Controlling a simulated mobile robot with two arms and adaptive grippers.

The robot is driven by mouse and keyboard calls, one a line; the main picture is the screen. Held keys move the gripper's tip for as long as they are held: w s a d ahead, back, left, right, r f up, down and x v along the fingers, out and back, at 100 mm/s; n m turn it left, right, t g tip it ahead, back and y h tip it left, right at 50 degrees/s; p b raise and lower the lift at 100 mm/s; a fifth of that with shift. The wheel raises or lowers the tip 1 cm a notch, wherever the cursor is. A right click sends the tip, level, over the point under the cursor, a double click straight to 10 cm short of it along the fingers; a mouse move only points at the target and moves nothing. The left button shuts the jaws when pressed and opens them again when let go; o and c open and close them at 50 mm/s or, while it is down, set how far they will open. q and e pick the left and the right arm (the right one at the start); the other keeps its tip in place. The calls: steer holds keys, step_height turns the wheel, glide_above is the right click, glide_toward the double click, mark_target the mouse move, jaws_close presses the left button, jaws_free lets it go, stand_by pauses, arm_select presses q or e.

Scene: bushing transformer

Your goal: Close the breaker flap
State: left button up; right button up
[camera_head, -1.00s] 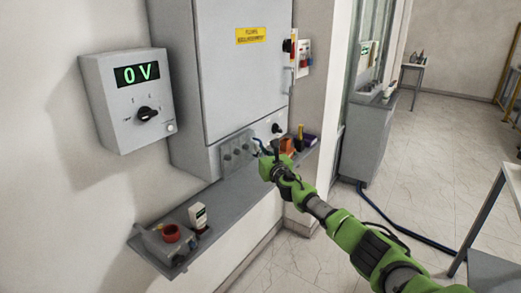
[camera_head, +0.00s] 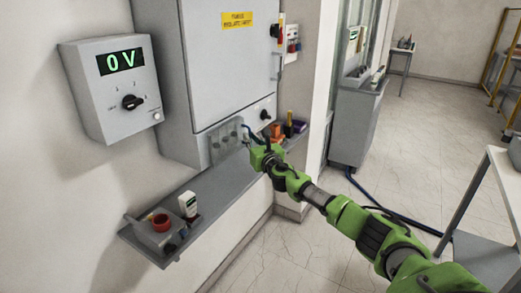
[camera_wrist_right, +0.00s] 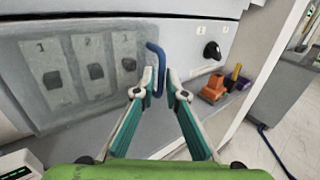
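The breaker flap (camera_wrist_right: 75,75) is a translucent grey panel over breakers numbered 1 to 3 in the right wrist view. In the head view the flap (camera_head: 223,147) is low on the grey cabinet. How fully it is closed is hard to tell. A bent blue handle (camera_wrist_right: 159,70) sits at its right edge. My right gripper (camera_wrist_right: 160,82) is at the handle, its fingers apart, with the blue bar between the tips. Contact with the bar is not clear. In the head view my right gripper (camera_head: 257,152) is in front of the flap's right side. My left gripper is not in view.
An orange item (camera_wrist_right: 213,88) and a black knob (camera_wrist_right: 212,51) are right of the handle. A grey table (camera_head: 490,205) stands at right.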

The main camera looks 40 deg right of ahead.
steer(key=v, duration=1)
stand_by(0.4)
step_height(320, 180, down, 16)
steer(key=s+m+g, duration=0.2)
steer(key=m+g, duration=0.1)
steer(key=m, duration=0.2)
steer(key=s+a+f+m+g+b, duration=0.15)
steer(key=s+f+m, duration=0.35)
steer(key=f, duration=0.6)
steer(key=s+a+f+m+g+y, duration=0.1)
steer(key=s+a+f+m+g, duration=0.15)
steer(key=s+f, duration=0.65)
steer(key=s+a+f+m+g, duration=0.1)
steer(key=s+f+m+g, duration=0.3)
steer(key=f, duration=0.9)
steer(key=s+a+f+m+g+y, duration=0.1)
steer(key=s+a+f+m, duration=0.3)
steer(key=s, duration=0.9)
steer(key=s+a+f+m+g+y, duration=0.1)
steer(key=s+a+f+m+g, duration=0.1)
steer(key=s+a+f+m, duration=0.3)
steer(key=s+a+f+m+g+y+b, duration=0.1)
steer(key=s+a+f+m, duration=0.4)
steer(key=s+a+f, duration=0.6)
steer(key=s+f+g, duration=0.1)
steer(key=s, duration=1.1)
steer(key=shift+s+f+g, duration=0.25)
steer(key=shift+g, duration=0.05)
